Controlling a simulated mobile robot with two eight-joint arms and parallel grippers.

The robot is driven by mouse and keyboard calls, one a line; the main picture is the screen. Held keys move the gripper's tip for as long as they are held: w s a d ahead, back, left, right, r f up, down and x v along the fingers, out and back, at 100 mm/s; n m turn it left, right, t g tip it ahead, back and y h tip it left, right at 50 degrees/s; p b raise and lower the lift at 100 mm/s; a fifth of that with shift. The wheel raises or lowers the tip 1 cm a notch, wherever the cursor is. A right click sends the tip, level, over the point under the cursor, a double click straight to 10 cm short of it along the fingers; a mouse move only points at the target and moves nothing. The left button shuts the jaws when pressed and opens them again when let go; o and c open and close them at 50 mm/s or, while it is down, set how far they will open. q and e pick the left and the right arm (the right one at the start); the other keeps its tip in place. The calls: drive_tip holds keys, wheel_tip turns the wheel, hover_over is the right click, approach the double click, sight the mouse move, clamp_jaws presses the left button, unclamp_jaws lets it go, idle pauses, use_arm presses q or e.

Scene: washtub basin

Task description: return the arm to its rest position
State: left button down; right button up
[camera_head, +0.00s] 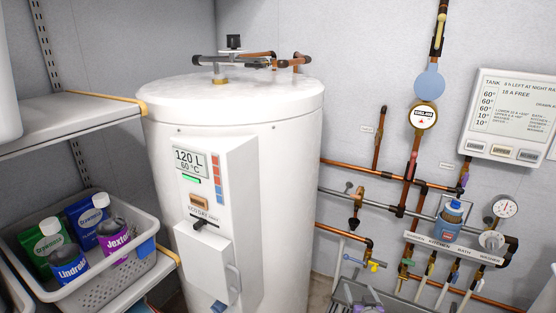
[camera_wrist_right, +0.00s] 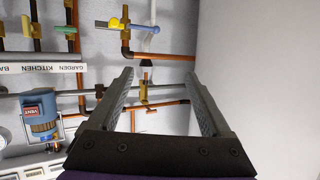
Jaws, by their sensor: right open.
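My right gripper (camera_wrist_right: 157,74) is open, with two dark ridged fingers spread apart and nothing between them. Copper pipes and a tee fitting show behind the gap, but their distance from the fingertips cannot be told. In the head view, a grey and purple part at the bottom edge, right of the tank, looks like my right gripper (camera_head: 376,294), mostly cut off. The white tank (camera_head: 270,170) stands to its left, and a pale surface (camera_wrist_right: 262,80) fills the right of the wrist view. My left gripper is not in view.
A yellow valve handle (camera_head: 375,265) juts out near my gripper. At left, a basket (camera_head: 110,283) of bottles sits below a white shelf (camera_head: 70,120).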

drive_tip(key=s+a+r+n+g+y, duration=0.1)
drive_tip(key=s+a+r+g, duration=0.2)
drive_tip(key=s, duration=0.5)
drive_tip(key=s+a+r+n+g+y, duration=0.1)
drive_tip(key=s+a+r, duration=0.35)
drive_tip(key=s, duration=0.35)
drive_tip(key=s+f+g+h+p, duration=0.1)
drive_tip(key=s+g, duration=0.2)
drive_tip(key=s, duration=1)
drive_tip(key=s+f+g, duration=0.2)
drive_tip(key=s+g, duration=0.1)
drive_tip(key=s, duration=0.9)
use_arm(q)
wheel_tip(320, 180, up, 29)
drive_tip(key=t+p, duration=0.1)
drive_tip(key=p, duration=2.4)
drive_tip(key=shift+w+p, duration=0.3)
use_arm(e)
wheel_tip(320, 180, up, 29)
drive_tip(key=t, duration=0.1)
drive_tip(key=shift+w+a+m, duration=0.25)
drive_tip(key=shift+w+m, duration=0.05)
drive_tip(key=shift+w, duration=0.15)
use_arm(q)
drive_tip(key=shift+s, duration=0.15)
use_arm(e)
drive_tip(key=shift+s, duration=0.15)
